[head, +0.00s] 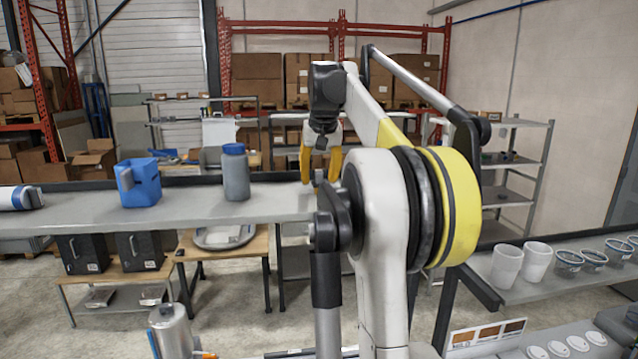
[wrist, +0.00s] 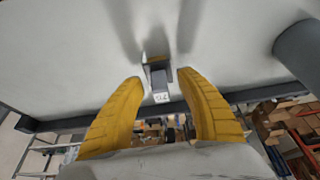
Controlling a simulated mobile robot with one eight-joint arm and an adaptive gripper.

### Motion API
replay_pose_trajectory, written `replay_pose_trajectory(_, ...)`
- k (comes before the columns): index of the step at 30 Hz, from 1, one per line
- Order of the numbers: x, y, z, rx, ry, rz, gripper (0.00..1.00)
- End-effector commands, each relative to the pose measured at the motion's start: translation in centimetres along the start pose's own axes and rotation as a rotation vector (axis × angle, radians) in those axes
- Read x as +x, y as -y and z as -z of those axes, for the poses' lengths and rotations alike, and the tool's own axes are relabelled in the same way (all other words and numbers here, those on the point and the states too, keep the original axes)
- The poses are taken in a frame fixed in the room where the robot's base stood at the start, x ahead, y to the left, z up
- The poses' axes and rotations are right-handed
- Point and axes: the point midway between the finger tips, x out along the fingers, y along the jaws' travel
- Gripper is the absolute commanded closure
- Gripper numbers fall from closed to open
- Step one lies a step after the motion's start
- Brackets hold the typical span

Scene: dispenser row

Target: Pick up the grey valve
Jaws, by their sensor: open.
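The grey valve (wrist: 156,68) is a small dark-grey piece with a pale block at its front end. In the wrist view it rests on the light grey shelf, just beyond the tips of my two yellow fingers and roughly centred between them. My gripper (wrist: 160,82) is open, with nothing between its fingers. In the head view my gripper (head: 320,165) points down over the right part of the shelf (head: 90,212), close above it. The valve is hard to make out there, close to my fingers and arm.
A grey bottle with a blue lid (head: 236,175) stands on the shelf left of my gripper. A blue jug (head: 138,183) stands farther left, and a white-and-blue item (head: 18,198) lies at the far left. White cups (head: 507,265) stand on another shelf at right.

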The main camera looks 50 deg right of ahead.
Motion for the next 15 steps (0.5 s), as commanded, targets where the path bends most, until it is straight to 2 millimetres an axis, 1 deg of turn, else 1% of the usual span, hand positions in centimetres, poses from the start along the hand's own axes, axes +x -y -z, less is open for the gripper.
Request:
replay_pose_trajectory(2, -0.02, 0.01, 0.0, 0.0, 0.0, 0.0, 0.57)
replay_pose_trajectory(3, -0.03, 0.01, 0.0, 0.0, 0.0, 0.0, 0.64)
replay_pose_trajectory(5, -0.04, 0.01, 0.0, 0.0, 0.0, 0.0, 0.82)
replay_pose_trajectory(6, -0.04, 0.01, 0.0, 0.0, 0.0, 0.0, 0.95)
replay_pose_trajectory(7, -0.04, 0.01, 0.0, 0.0, 0.0, 0.0, 1.0)
replay_pose_trajectory(15, -0.05, 0.0, -0.02, 0.0, 0.0, 0.0, 1.0)
